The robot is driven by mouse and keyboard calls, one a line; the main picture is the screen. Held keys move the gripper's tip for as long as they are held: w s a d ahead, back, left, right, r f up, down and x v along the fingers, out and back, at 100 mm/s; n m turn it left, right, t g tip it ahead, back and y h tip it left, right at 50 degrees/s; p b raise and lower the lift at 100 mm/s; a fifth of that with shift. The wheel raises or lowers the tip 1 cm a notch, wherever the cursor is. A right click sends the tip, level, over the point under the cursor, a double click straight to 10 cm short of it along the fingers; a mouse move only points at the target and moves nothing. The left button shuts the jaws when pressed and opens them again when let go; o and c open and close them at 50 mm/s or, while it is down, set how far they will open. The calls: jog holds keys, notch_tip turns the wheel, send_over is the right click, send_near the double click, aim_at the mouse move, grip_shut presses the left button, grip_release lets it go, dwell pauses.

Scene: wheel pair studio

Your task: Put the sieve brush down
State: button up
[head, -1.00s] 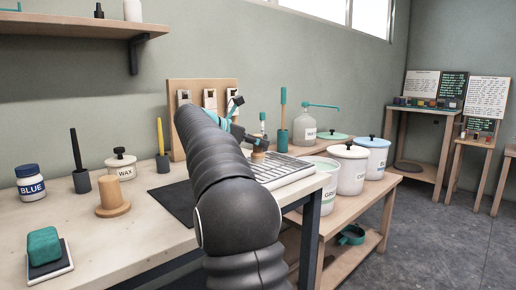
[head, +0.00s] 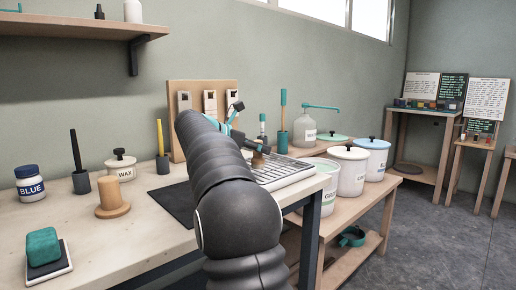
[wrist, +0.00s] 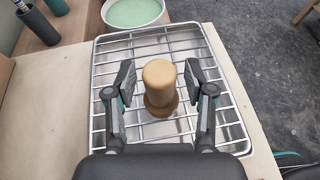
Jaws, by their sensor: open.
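The sieve brush, a light wooden piece with a rounded handle (wrist: 160,80) and a wider base, stands upright on the wire rack (wrist: 112,140) in the wrist view. My gripper (wrist: 160,78) is open, with one finger on each side of the handle and a gap to both. In the head view my gripper (head: 258,148) is low over the rack (head: 285,172) at the right end of the bench, and the brush is only a small brown patch there. The underside of the brush is hidden.
A bucket of green glaze (wrist: 135,12) stands beyond the rack. Lidded buckets (head: 347,170) stand on the lower bench at right. Pots with tools (head: 80,180), a wax jar (head: 122,166) and a wooden stand (head: 112,198) are on the bench at left.

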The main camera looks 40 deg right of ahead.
jog(key=v, duration=1.2)
jog(key=shift+r, duration=0.15)
